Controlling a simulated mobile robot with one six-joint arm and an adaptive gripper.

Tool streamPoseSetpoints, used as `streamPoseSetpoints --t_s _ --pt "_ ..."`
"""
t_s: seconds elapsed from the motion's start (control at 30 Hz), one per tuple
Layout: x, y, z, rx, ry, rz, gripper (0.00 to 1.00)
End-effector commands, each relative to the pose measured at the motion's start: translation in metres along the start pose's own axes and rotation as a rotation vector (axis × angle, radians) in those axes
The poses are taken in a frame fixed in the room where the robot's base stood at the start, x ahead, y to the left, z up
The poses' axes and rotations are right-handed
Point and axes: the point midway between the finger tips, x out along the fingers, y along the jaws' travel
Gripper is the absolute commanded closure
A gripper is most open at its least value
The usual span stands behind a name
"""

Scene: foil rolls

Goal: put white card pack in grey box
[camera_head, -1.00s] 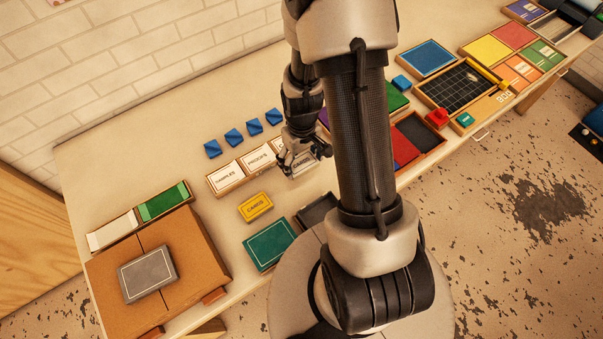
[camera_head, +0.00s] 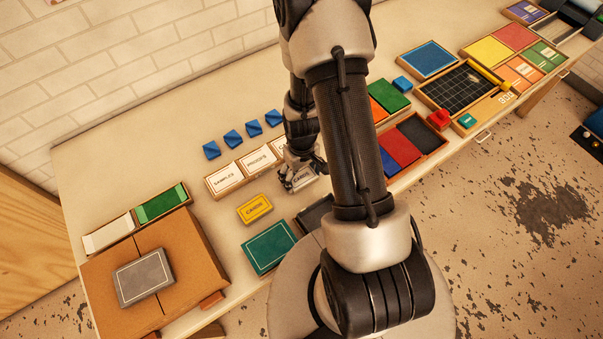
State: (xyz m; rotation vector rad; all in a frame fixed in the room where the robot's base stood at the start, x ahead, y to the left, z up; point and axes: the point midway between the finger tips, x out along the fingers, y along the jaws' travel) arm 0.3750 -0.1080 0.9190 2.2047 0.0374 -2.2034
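A dark grey box (camera_head: 314,214) lies on the table just below the gripper in the picture, partly hidden by my arm. A lighter grey box-like item (camera_head: 144,277) with a pale border lies on the brown cardboard box at the left.
A yellow card pack (camera_head: 254,208) and a green box (camera_head: 268,246) lie left of the dark grey box. A tray (camera_head: 226,178) labelled SAMPLES and PROOFS stands behind them, with several blue blocks (camera_head: 233,138) farther back. The cardboard box (camera_head: 196,247) fills the left end.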

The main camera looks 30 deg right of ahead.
Motion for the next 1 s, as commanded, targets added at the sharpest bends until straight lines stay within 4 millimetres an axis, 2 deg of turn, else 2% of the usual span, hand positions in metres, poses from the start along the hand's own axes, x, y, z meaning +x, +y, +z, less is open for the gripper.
streamPoseSetpoints --t_s 0.3,0.73,0.87,1.0 --pt "0.0 0.0 0.0 0.0 0.0 0.0 0.05" --pt "-0.004 0.0 0.0 0.0 0.0 0.0 0.05" --pt "-0.021 0.0 -0.001 0.0 0.003 0.001 0.05" --pt "-0.052 0.0 -0.001 0.0 0.005 0.002 0.05"
